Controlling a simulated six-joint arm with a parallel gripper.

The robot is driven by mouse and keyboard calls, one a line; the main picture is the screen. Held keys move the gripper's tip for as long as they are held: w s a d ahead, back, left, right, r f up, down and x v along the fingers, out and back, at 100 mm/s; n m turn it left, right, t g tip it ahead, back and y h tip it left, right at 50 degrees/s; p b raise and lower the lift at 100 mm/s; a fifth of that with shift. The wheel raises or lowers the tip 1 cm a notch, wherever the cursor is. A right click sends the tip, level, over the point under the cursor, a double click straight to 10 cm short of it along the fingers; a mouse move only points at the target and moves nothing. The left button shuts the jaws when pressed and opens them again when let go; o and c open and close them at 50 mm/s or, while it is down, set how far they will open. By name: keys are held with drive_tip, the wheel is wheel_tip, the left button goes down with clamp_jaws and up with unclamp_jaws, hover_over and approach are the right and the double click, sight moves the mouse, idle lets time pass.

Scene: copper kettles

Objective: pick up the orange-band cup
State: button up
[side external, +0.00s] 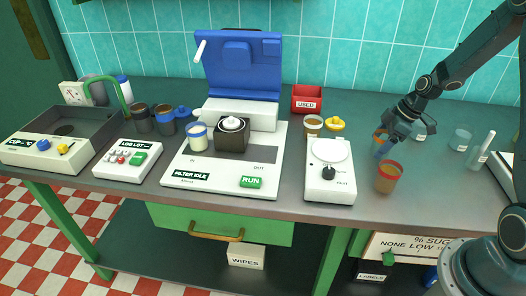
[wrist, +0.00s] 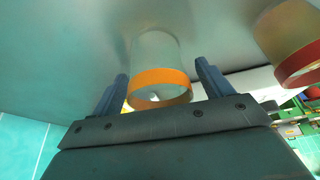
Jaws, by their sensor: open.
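The orange-band cup (side external: 380,146) stands on the counter right of the white hot plate. In the wrist view the cup (wrist: 156,52) is pale and clear, with an orange band around its rim. My gripper (side external: 386,134) is low over it. In the wrist view my gripper (wrist: 161,70) is open, with one finger on each side of the cup. Both fingers are very close to its wall; I cannot tell whether either touches. In the side view my gripper covers part of the cup's top.
A brown cup with a red band (side external: 388,178) stands just in front; it shows at the right in the wrist view (wrist: 290,35). Clear cups (side external: 460,140) stand further right. The white hot plate (side external: 330,172) and a yellow item (side external: 335,124) are to the left.

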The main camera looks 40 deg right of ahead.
idle(0.4)
drive_tip(key=c, duration=1.1)
drive_tip(key=shift+o, duration=0.2)
drive_tip(key=shift+r, duration=0.15)
wheel_tip(320, 180, up, 20)
